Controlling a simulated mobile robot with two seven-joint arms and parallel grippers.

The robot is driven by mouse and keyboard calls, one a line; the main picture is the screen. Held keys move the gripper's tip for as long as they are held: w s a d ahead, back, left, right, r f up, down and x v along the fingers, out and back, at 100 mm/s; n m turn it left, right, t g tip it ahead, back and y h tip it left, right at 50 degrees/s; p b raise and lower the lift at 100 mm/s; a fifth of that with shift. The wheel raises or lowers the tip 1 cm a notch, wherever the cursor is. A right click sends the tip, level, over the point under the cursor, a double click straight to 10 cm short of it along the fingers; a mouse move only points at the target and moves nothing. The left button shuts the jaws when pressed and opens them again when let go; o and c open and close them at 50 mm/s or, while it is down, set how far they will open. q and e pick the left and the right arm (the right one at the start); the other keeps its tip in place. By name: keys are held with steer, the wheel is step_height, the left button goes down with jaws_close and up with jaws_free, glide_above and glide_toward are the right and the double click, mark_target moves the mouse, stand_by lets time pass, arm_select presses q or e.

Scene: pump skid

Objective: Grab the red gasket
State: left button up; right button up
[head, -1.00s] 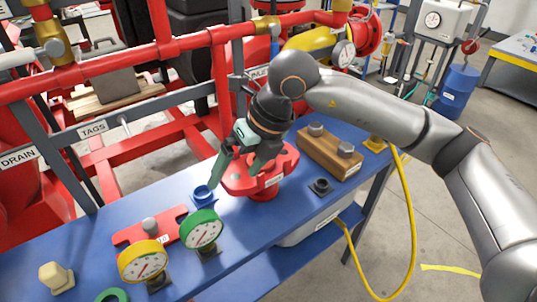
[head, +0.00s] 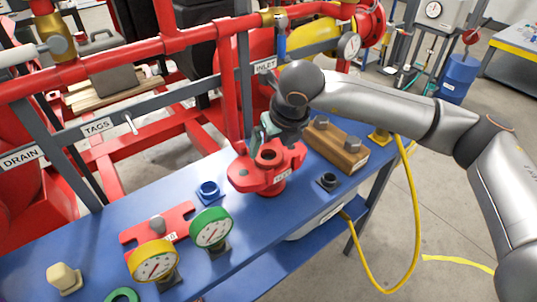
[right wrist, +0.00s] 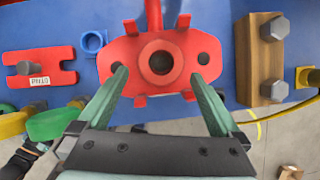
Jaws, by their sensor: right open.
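A red two-eared flange piece (head: 268,166) stands raised on the blue bench in the head view. In the right wrist view the flange piece (right wrist: 140,55) has a central bore with a darker red ring (right wrist: 161,62) around it. I cannot tell whether that ring is a separate red gasket; no other loose red ring shows. My right gripper (right wrist: 158,76) is open and empty, its fingers apart over the flange's near side, left and right of the bore. In the head view the right gripper (head: 274,128) is at the flange's far side, fingers partly hidden.
On the blue bench (head: 105,225) stand a blue ring (head: 208,190), a red labelled plate (head: 180,215), green and yellow gauges (head: 211,230), a green ring (head: 122,295), a black fitting (head: 328,181) and a wooden block with bolts (head: 336,146). Red pipework runs behind.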

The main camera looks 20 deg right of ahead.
mark_target(269, 155)
steer(key=x, duration=0.4)
steer(key=shift+w+d+f, duration=0.1)
steer(key=shift+f, duration=0.05)
steer(key=c, duration=1.1)
